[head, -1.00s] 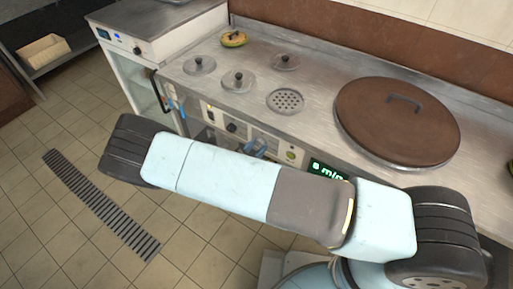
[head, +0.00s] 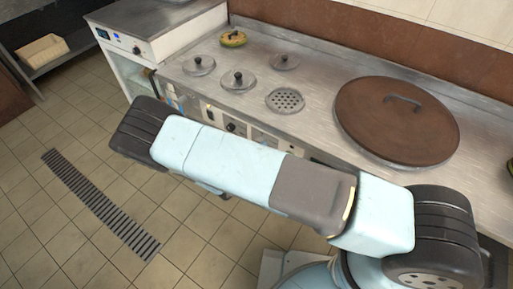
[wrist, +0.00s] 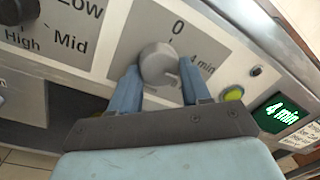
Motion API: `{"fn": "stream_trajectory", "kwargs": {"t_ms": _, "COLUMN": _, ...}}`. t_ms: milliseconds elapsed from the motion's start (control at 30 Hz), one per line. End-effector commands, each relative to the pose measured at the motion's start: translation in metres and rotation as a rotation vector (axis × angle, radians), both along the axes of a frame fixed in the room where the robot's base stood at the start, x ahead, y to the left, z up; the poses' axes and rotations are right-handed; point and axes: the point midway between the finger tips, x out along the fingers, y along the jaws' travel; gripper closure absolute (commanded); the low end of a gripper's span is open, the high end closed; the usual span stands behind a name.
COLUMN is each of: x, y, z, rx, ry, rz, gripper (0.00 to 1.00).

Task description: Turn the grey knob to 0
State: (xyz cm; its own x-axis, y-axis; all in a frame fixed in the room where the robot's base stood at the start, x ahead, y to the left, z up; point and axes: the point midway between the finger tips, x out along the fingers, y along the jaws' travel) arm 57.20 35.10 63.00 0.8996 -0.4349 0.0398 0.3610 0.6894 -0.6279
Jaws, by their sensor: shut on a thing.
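The grey knob (wrist: 157,58) sits on a light panel in the wrist view, with "0" printed above it and "4 min" to its right. I cannot clearly make out where its pointer mark stands. The green display (wrist: 283,113) reads "4 min". My gripper (wrist: 160,77) has one blue finger on each side of the knob and is shut on it. In the head view, my arm hides the gripper and the knob.
A black knob (wrist: 18,10) marked Low, Mid and High is at the left, and a yellow-green button (wrist: 233,93) is at the right. The steel counter (head: 310,80) holds a large brown lid (head: 400,128) and small lids. The floor at left is clear.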

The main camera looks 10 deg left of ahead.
Motion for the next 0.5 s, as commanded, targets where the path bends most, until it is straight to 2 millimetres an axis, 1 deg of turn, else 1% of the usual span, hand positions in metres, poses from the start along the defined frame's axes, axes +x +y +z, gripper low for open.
{"fn": "stream_trajectory", "kwargs": {"t_ms": 500, "x": -0.0011, "y": 0.0007, "z": 0.0005, "rx": -0.45, "ry": 0.189, "rz": 0.005, "gripper": 0.83}}
